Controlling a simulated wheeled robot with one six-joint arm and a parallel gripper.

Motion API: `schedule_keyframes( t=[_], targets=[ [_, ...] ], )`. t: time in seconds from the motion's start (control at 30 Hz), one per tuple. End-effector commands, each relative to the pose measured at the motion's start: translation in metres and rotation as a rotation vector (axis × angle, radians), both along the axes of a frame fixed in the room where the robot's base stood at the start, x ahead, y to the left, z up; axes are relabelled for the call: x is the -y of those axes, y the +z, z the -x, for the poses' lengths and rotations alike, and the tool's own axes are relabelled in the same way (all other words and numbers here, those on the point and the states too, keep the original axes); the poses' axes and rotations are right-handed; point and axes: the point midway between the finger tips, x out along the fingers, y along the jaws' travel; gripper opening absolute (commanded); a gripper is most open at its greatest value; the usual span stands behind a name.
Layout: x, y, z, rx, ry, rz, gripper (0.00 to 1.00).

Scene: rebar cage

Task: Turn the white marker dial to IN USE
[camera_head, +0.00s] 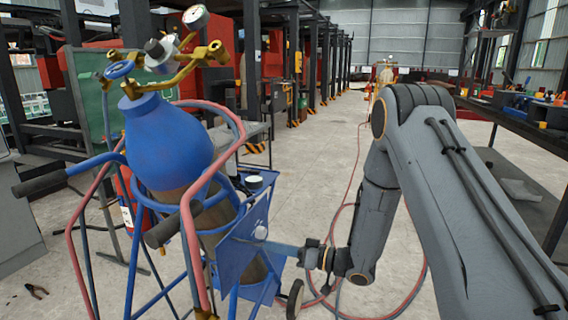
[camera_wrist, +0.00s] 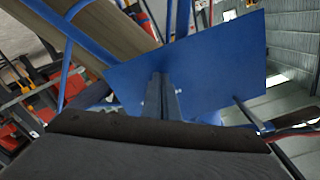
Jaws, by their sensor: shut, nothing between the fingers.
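A small white round knob (camera_head: 261,232), which looks like the marker dial, sits on a blue plate (camera_head: 232,258) fixed to the front of the blue cylinder cart. My gripper (camera_head: 268,246) reaches in from the right, its tips at the plate just below the knob. I cannot tell whether they touch it. In the wrist view the shut fingers (camera_wrist: 160,80) point at the blue plate (camera_wrist: 225,65); no dial or lettering can be made out there. The dial's pointer and its IN USE mark are too small to read.
The cart holds a blue-topped cylinder (camera_head: 165,140) with a brass valve and gauge (camera_head: 195,17). Red and blue hoses (camera_head: 330,290) lie on the floor. Pliers (camera_head: 37,291) lie at left.

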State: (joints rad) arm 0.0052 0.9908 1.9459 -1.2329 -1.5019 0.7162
Motion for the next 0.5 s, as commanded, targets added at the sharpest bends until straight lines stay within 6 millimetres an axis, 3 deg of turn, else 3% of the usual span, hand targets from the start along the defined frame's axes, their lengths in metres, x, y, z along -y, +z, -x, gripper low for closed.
schedule_keyframes(
  t=[0.5],
  targets=[
    [0.0005,-0.007,-0.0032,0.002,0.001,-0.001,0.0]
  ],
)
